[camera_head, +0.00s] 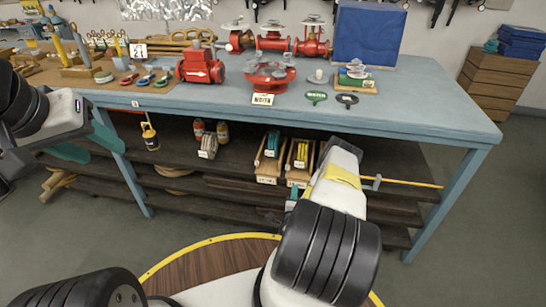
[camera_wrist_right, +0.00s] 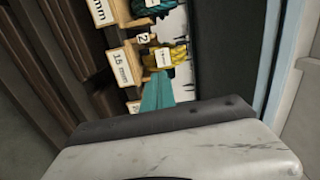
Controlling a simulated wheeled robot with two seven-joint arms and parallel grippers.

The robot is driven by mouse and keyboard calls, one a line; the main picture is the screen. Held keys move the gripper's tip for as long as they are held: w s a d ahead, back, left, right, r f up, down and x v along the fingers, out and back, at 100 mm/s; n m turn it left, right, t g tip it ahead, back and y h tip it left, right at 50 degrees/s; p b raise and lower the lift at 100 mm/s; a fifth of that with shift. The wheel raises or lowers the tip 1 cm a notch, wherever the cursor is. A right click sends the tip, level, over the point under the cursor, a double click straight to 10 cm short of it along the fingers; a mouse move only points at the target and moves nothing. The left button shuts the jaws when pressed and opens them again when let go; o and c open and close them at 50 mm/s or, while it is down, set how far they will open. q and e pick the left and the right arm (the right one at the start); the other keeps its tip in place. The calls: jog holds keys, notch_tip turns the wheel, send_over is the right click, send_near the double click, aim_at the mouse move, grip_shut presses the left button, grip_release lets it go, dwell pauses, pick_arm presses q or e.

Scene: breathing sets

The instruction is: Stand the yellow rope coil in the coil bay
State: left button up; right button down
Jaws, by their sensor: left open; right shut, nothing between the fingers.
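The yellow rope coil (camera_head: 301,153) stands on edge in a narrow wooden bay on the shelf under the bench. In the right wrist view the yellow coil (camera_wrist_right: 178,54), with a white tag on it, is just beyond my fingertips, beside a "15 mm" label. My right gripper (camera_wrist_right: 157,82) is shut and empty, its teal fingers together close to the coil; I cannot tell whether they touch it. In the head view my right wrist hides part of the bay front. My left gripper (camera_head: 88,144) is open and empty at the bench's left front.
A teal coil (camera_head: 271,144) stands in the neighbouring wooden bay (camera_head: 268,170). A white tagged coil (camera_head: 208,146) and small bottles (camera_head: 222,132) stand left on the shelf.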

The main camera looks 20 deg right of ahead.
send_near(300, 165)
jog(key=x, duration=0.6)
jog(key=shift+w+d, duration=0.15)
jog(key=shift+w, duration=0.25)
jog(key=shift+w+d, duration=0.15)
jog(key=shift+w, duration=0.1)
jog(key=x, duration=0.5)
jog(key=shift+s, duration=0.1)
jog(key=shift+r, duration=0.1)
jog(key=shift+s, duration=0.1)
